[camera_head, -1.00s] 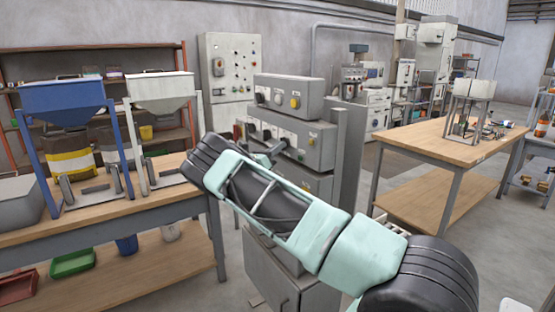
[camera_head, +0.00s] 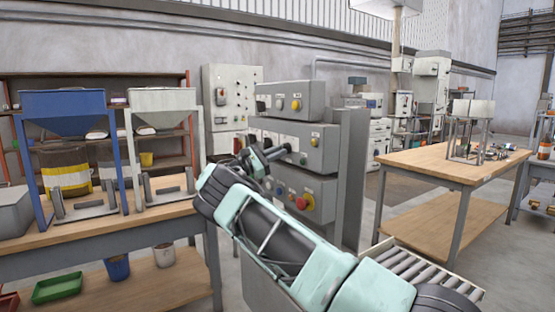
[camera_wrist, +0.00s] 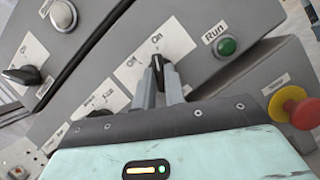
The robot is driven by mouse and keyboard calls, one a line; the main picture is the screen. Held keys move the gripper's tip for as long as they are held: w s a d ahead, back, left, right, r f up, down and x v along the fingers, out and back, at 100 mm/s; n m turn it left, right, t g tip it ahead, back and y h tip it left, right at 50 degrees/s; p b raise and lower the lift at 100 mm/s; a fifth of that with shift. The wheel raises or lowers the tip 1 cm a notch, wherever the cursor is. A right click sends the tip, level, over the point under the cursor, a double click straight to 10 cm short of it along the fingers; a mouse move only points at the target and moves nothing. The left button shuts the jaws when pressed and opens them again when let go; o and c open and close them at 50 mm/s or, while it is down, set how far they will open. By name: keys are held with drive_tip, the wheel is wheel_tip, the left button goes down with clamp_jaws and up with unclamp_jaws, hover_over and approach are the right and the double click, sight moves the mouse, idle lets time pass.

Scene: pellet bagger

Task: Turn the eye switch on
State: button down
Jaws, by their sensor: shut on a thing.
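A stack of grey control boxes (camera_head: 330,150) stands in the middle of the head view. My gripper (camera_head: 274,152) is at the left part of the middle box's front. In the wrist view, my gripper (camera_wrist: 160,88) is shut on a black rotary switch (camera_wrist: 157,62), one finger on each side. The switch sits on a white plate with Off and On marks, and its handle points up in the picture, towards the upper mark. The switch's name is not readable, so I cannot tell whether it is the eye switch.
Close by in the wrist view are a green Run button (camera_wrist: 226,46), a red mushroom button (camera_wrist: 300,112), another black rotary switch (camera_wrist: 22,75) and a white button (camera_wrist: 62,15). A bench (camera_head: 100,238) is at left, a roller conveyor (camera_head: 430,272) at lower right.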

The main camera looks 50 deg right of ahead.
drive_tip(key=shift+m, duration=0.3)
drive_tip(key=c, duration=1.5)
unclamp_jaws()
drive_tip(key=shift+o, duration=0.2)
